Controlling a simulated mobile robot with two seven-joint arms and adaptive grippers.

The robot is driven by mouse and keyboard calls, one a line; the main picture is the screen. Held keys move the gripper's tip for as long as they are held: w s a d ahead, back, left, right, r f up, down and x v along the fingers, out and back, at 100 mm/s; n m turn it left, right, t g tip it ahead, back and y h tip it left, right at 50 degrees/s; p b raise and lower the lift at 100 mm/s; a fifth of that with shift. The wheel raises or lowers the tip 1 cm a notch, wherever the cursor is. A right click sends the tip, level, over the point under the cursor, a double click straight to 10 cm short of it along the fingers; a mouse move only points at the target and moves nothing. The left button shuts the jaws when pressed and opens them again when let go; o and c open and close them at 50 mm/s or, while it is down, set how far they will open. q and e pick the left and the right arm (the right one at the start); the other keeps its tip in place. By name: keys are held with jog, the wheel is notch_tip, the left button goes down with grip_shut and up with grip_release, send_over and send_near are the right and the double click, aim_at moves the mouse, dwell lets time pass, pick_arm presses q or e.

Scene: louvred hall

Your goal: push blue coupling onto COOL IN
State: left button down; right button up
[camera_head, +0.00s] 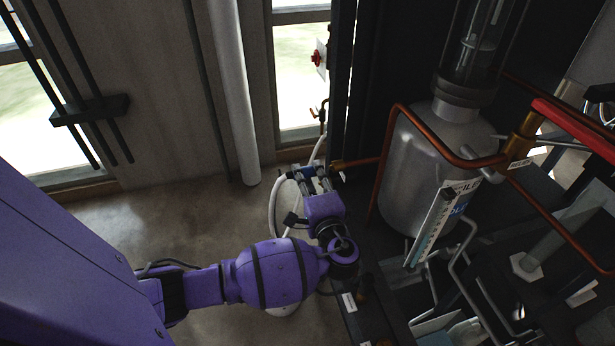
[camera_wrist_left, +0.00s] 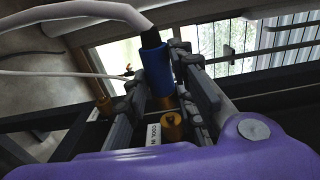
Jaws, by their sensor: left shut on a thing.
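The blue coupling (camera_wrist_left: 156,72) is between the fingers of my left gripper (camera_wrist_left: 160,84), which is shut on it. A black sleeve and white hose run from its upper end. Brass shows just below the coupling, and I cannot tell whether they are joined. A brass fitting (camera_wrist_left: 172,127) stands nearer the wrist, beside the white COOL IN label (camera_wrist_left: 153,135). In the head view the left gripper (camera_head: 311,172) reaches toward the dark rig, with a bit of the blue coupling (camera_head: 308,171) showing between its fingers. My right gripper is not in view.
Another brass fitting (camera_wrist_left: 104,104) with a pale tag is at the left in the wrist view. A grey tank (camera_head: 425,165) with copper pipes (camera_head: 378,165) stands right of my gripper. A white hose (camera_head: 273,205) loops beside it. Bare floor (camera_head: 205,225) lies to the left.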

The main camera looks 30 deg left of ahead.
pick_arm(q)
jog(key=shift+w+d, duration=0.85)
jog(key=shift+w, duration=0.2)
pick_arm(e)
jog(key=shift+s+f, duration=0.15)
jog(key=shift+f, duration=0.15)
pick_arm(q)
jog(key=c, duration=1.4)
grip_release()
jog(key=s+p, duration=0.1)
jog(key=s, duration=0.3)
jog(key=s+p, duration=0.1)
jog(key=s, duration=0.2)
jog(key=shift+d+p, duration=0.3)
jog(key=shift+p, duration=0.05)
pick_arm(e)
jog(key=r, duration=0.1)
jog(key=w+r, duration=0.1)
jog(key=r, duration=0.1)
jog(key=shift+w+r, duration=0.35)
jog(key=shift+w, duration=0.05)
pick_arm(q)
jog(key=shift+s+d, duration=0.1)
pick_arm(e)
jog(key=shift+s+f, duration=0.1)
